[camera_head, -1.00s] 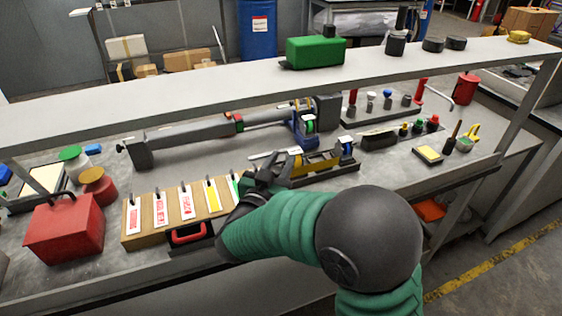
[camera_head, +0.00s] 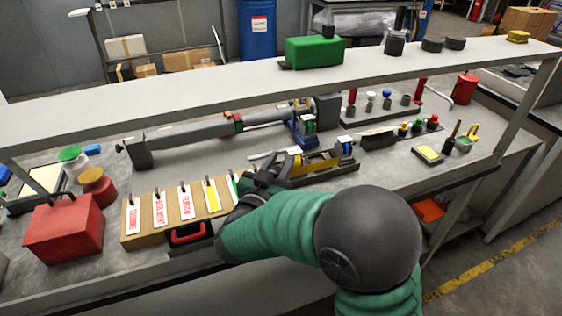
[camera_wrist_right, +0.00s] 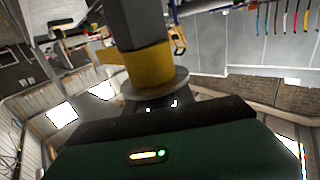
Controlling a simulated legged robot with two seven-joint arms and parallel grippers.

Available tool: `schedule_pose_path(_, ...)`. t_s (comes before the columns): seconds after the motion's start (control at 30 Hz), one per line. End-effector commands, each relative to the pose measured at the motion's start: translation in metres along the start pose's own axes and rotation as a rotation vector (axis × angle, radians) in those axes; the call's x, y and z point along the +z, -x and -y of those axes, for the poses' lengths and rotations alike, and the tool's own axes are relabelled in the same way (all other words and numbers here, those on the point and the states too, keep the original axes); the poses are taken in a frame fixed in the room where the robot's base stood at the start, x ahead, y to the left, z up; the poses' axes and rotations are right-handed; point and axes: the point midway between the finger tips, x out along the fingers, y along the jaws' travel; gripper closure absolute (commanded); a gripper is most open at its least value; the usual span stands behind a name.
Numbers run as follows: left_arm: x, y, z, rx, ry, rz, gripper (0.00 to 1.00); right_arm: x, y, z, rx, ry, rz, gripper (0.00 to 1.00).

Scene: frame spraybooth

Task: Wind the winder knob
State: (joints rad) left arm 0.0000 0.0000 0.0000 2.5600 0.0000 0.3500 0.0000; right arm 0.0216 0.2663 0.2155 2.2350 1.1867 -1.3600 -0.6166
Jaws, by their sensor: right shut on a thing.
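The winder (camera_head: 318,165) is a long dark device with yellow parts and a blue part at its far right end. It stands on the bench in the middle of the head view. My right gripper (camera_head: 272,172) is at its near left end, shut on the winder knob. The fingertips and the knob are mostly hidden by the gripper in the head view. The right wrist view shows a grey post with a yellow band (camera_wrist_right: 148,68) and a round grey disc (camera_wrist_right: 154,83) close in front of my dark green gripper body. My left gripper is not in view.
A tag board (camera_head: 160,240) with several hanging tags and a red-handled case (camera_head: 190,236) lie left of my right arm. A grey shelf (camera_head: 230,88) spans above the bench. A long grey tool (camera_head: 190,135) lies behind the winder. A red box (camera_head: 62,228) stands at left.

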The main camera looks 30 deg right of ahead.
Motion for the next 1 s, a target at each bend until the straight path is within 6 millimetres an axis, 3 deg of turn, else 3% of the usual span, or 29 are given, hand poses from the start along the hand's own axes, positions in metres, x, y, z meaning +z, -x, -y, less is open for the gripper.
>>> schedule_pose_path(0.23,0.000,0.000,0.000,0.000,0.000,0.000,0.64,0.003,0.002,0.002,-0.006,0.003,0.006,1.00)
schedule_pose_path(0.27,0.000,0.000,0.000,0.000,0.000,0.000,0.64,0.003,0.002,0.002,-0.006,0.003,0.006,0.68)
schedule_pose_path(0.4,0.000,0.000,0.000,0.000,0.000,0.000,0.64,0.002,0.001,0.001,-0.004,0.002,0.004,0.51)
schedule_pose_path(0.77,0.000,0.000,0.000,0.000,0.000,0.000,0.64,0.002,0.004,0.001,-0.004,0.000,0.003,0.51)
schedule_pose_path(0.87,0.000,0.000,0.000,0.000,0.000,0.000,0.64,0.001,0.019,0.002,-0.005,0.001,0.003,0.51)
schedule_pose_path(1.0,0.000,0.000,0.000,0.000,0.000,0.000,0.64,0.001,0.058,0.002,-0.009,0.001,0.002,0.51)
